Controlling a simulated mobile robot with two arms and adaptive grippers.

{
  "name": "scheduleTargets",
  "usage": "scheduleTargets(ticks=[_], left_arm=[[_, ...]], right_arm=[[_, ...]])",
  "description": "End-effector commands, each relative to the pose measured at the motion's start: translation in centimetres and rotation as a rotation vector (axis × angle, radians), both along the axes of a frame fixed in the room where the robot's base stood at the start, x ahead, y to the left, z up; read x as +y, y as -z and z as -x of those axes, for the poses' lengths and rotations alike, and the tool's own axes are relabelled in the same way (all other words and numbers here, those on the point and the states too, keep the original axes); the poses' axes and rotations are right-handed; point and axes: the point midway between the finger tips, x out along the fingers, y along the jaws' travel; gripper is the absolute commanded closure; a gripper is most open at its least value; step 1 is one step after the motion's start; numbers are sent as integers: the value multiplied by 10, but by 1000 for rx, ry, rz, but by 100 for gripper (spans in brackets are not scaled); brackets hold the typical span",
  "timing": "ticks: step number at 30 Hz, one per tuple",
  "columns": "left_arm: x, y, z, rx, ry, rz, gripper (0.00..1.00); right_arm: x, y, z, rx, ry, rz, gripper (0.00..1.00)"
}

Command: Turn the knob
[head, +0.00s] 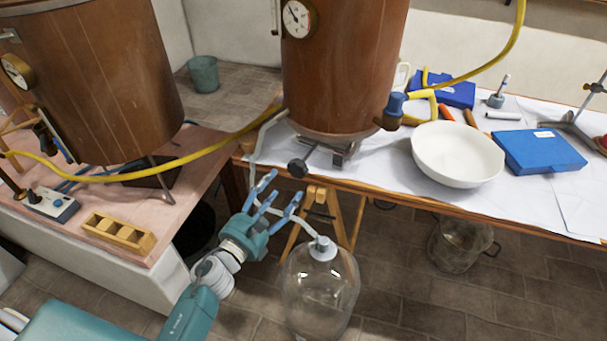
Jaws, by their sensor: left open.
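A dark round knob (298,168) sticks out at the front edge of the white-covered table, below the right copper vessel (345,65). A second, blue knob (395,103) sits on a tap at the lower right side of that vessel. My left gripper (280,191), teal with light blue fingers, is open and empty. Its fingertips are just below and left of the dark knob, and I see no clear contact. Which knob the task means cannot be told from this view. My right gripper is not in view.
A white bowl (457,154) and a blue case (538,151) stand on the right table. A glass jug (320,290) is on the floor below the gripper, with a clear tube running into its top. A yellow hose (170,167) crosses behind the gripper.

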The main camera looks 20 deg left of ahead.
Motion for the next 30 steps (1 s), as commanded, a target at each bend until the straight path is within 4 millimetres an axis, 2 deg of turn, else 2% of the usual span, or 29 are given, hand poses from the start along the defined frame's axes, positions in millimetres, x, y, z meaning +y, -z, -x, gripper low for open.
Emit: scheduleTargets(ticks=[3,6,15,21,29,30], left_arm=[[-4,-2,-17,0,0,3,36],[-8,-3,-36,0,-1,5,36],[-19,0,-86,3,0,8,36],[-22,0,-99,4,0,7,36],[-22,1,-100,5,0,7,36],[-22,1,-100,5,0,7,40]], right_arm=[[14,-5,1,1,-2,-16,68],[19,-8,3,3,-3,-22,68],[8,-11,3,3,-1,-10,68],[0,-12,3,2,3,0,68],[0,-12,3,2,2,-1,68],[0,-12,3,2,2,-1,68]])
